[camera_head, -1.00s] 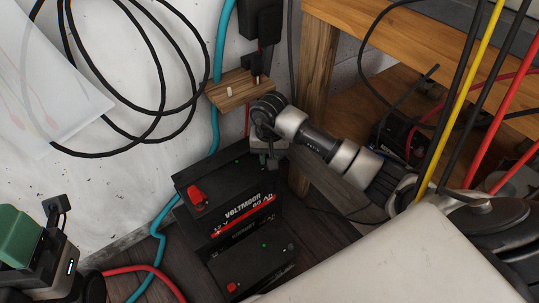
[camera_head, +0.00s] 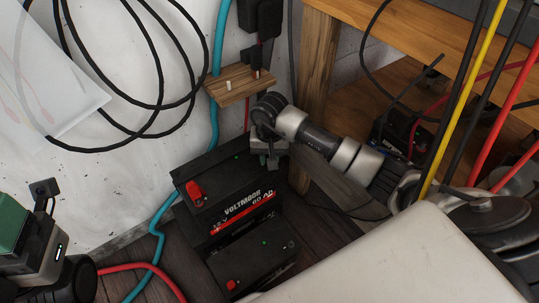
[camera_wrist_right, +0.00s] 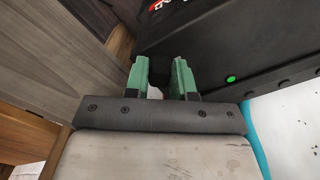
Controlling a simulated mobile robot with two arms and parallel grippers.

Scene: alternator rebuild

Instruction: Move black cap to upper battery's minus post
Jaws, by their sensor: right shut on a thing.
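The upper battery (camera_head: 225,178) is a black box with a red cap (camera_head: 195,193) on its left post and a white VOLTMOOR label. My right gripper (camera_head: 270,160) is at its right end, close over the top edge. In the right wrist view, the green fingers (camera_wrist_right: 160,66) are shut on a small dark thing between them, which looks like the black cap (camera_wrist_right: 160,64). It lies against the battery's dark casing (camera_wrist_right: 215,45). The minus post is hidden, so I cannot tell whether the cap touches it. My left gripper (camera_head: 14,228) is partly in view at the left edge, away from the batteries.
A lower black battery (camera_head: 255,262) stands in front. A small wooden shelf (camera_head: 236,88) with a pale peg is on the wall above. A table leg (camera_head: 318,70) stands close behind my right gripper. Blue and red cables run at the left.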

